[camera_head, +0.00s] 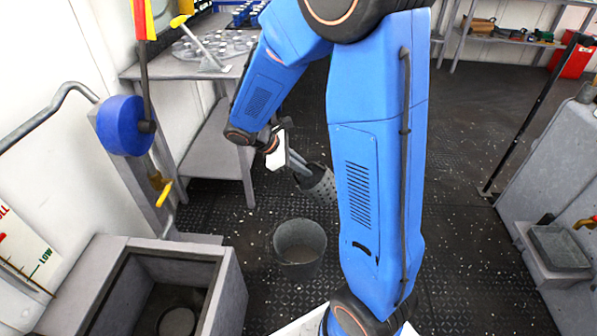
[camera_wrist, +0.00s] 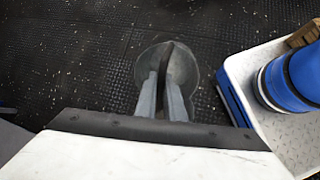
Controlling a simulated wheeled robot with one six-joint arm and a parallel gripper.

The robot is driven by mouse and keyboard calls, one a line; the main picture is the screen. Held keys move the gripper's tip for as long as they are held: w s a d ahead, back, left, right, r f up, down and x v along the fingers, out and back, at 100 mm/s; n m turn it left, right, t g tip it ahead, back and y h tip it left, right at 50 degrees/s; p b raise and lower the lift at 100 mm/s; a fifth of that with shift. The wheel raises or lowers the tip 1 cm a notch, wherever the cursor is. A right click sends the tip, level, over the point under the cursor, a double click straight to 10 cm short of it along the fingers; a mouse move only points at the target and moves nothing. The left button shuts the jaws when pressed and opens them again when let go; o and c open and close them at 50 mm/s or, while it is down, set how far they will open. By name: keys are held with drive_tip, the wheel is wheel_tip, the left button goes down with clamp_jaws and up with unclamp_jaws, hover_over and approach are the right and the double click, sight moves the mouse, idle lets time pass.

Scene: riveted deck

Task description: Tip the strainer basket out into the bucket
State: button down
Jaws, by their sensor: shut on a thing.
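The strainer basket (camera_head: 321,186) is a grey perforated cup, held tilted above the deck. My gripper (camera_head: 303,170) is shut on it at its upper left side. In the wrist view, my gripper's grey fingers (camera_wrist: 166,84) close on a thin dark bar in front of a round grey shape, which looks like the basket (camera_wrist: 184,66). The bucket (camera_head: 299,250) is a grey open pail standing upright on the deck, lower in the head view and nearer to my base than the basket. The basket's contents cannot be made out.
An open grey sump box (camera_head: 225,290) stands at the lower left. A grey table (camera_head: 176,68) with small parts is at the back left. A grey cabinet with a ledge (camera_head: 560,262) is at the right. The deck between is clear, with pale specks scattered on it.

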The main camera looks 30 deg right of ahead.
sight(329, 172)
drive_tip(key=shift+s+d+r+t+y, duration=0.45)
drive_tip(key=shift+s+d+r+y, duration=0.1)
drive_tip(key=shift+d+r+y, duration=0.35)
drive_tip(key=shift+s+d+r+t+y, duration=0.45)
drive_tip(key=shift+s+d+r+y, duration=0.2)
drive_tip(key=shift+d, duration=0.35)
drive_tip(key=shift+s+d+r+m+t+y, duration=0.2)
drive_tip(key=shift+s+d+r+t+y, duration=0.25)
drive_tip(key=shift+d+r+y, duration=0.3)
drive_tip(key=shift+s+d+r+m+t+y, duration=0.2)
drive_tip(key=shift+s+d+r+t+y, duration=0.25)
drive_tip(key=shift+d+y, duration=0.4)
drive_tip(key=shift+d+r, duration=0.25)
